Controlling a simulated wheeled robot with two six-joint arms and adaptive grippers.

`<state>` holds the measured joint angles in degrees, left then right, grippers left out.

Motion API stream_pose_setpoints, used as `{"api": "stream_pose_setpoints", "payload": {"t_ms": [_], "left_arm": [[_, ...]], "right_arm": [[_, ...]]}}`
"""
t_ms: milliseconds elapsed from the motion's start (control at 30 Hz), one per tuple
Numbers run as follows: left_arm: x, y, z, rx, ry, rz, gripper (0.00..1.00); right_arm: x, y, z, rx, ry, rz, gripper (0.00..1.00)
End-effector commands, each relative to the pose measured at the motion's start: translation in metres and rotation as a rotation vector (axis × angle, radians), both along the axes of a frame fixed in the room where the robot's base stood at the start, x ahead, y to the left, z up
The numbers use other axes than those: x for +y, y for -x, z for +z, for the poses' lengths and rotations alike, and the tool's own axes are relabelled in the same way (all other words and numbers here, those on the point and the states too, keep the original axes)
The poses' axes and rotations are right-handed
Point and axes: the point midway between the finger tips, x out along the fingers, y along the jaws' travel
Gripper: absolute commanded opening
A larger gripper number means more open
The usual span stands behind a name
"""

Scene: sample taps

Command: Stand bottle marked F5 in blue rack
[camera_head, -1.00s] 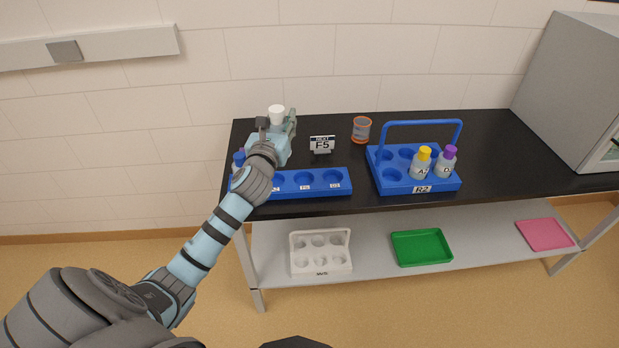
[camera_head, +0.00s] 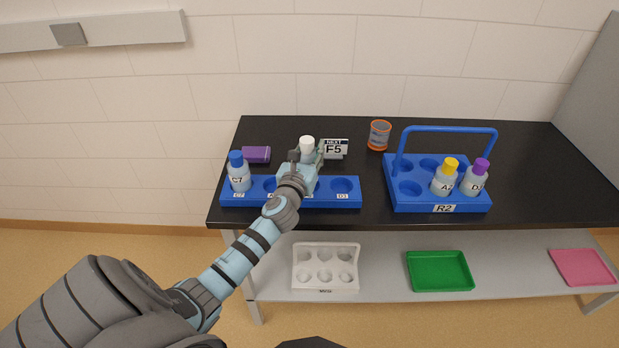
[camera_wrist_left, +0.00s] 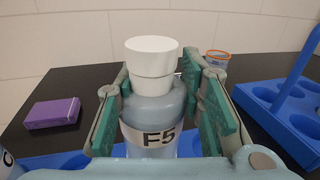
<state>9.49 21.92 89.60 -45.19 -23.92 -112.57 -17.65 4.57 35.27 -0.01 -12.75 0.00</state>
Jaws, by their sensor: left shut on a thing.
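My left gripper (camera_head: 305,165) is shut on the bottle marked F5 (camera_wrist_left: 153,119), which has a white cap (camera_head: 307,143) and stands upright between the jaws. Its F5 label faces the wrist camera. In the head view the gripper hides most of the bottle, over the right part of the long blue holder. The blue rack (camera_head: 436,200) with a handle and an R2 label stands to the right on the counter. It holds a yellow-capped bottle (camera_head: 445,181) and a purple-capped bottle (camera_head: 477,182) in its front row; other holes look empty. My right gripper is not in view.
The long blue holder (camera_head: 212,191) carries a blue-capped bottle C7 (camera_head: 238,175) at its left end. A white rack (camera_head: 325,287) and green tray (camera_head: 438,271) sit on the lower shelf.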

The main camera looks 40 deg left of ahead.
Motion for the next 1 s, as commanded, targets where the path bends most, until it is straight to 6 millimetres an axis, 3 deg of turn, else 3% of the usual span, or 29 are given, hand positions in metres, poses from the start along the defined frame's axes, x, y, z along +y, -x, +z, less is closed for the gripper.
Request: {"api": "stream_pose_setpoints", "payload": {"t_ms": [300,633,667,700,800,1000], "left_arm": [[0.001,0.0,-0.051,0.0,-0.001,0.002,0.0],[0.001,0.0,-0.05,-0.002,-0.001,0.002,0.0],[0.001,0.0,-0.051,-0.001,0.0,0.002,0.37],[0.001,0.001,-0.05,-0.001,0.001,0.002,0.43],[0.001,0.001,-0.05,-0.001,0.001,0.002,0.55],[0.001,0.001,-0.05,-0.001,0.0,0.002,0.55]], "right_arm": [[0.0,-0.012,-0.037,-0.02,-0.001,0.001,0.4],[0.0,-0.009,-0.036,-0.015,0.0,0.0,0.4],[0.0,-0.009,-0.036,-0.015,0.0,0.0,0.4],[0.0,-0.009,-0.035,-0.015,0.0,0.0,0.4],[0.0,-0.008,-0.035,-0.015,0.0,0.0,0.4],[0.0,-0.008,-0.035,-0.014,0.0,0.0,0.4]]}}
